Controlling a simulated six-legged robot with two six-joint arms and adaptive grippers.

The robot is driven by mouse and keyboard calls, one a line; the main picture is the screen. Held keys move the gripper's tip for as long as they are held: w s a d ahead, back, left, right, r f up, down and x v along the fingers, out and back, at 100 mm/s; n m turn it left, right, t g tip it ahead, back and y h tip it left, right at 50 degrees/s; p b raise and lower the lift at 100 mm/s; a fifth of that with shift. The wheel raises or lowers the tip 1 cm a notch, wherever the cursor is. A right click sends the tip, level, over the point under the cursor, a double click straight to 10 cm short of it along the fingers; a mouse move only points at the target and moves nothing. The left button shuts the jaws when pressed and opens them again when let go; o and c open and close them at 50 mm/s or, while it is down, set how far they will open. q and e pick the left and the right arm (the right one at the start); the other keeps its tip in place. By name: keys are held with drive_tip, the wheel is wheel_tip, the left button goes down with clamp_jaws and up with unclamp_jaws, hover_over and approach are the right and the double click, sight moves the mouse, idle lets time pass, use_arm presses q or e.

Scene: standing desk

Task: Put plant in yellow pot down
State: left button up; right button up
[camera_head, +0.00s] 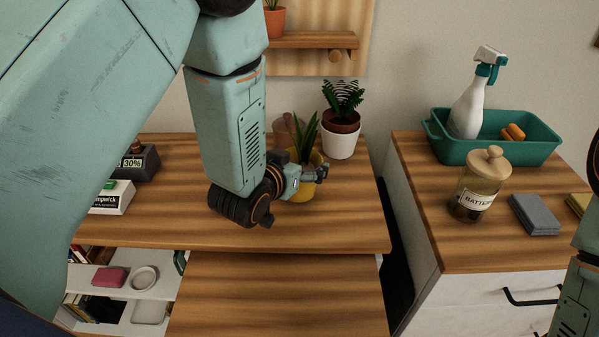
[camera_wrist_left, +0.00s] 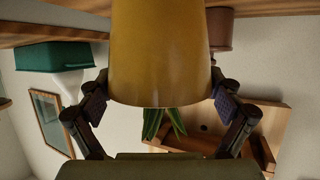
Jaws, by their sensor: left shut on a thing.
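The yellow pot (camera_head: 303,193) holds a plant with long green pointed leaves (camera_head: 306,138). It is at the desk's back right, partly hidden by my left gripper (camera_head: 309,178). My left gripper is shut on the pot. In the left wrist view the yellow pot (camera_wrist_left: 160,50) fills the top middle, with a finger on each side, and a few leaves (camera_wrist_left: 163,124) show below its edge. The pot looks upright. I cannot tell whether its base touches the desk (camera_head: 340,215). My right gripper is out of view.
A white pot with a dark plant (camera_head: 341,142) stands close behind on the right. A terracotta pot (camera_head: 284,131) is behind on the left. The desk in front is clear. A side cabinet on the right carries a glass jar (camera_head: 477,185) and a teal tray (camera_head: 545,153).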

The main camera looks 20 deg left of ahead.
use_arm(q)
wheel_tip(320, 180, down, 2)
drive_tip(key=shift+f, duration=0.1)
drive_tip(key=shift+w+d, duration=0.1)
drive_tip(key=shift+f+b, duration=0.2)
drive_tip(key=shift+b, duration=0.15)
drive_tip(key=o, duration=1.4)
drive_tip(key=shift+o, duration=0.3)
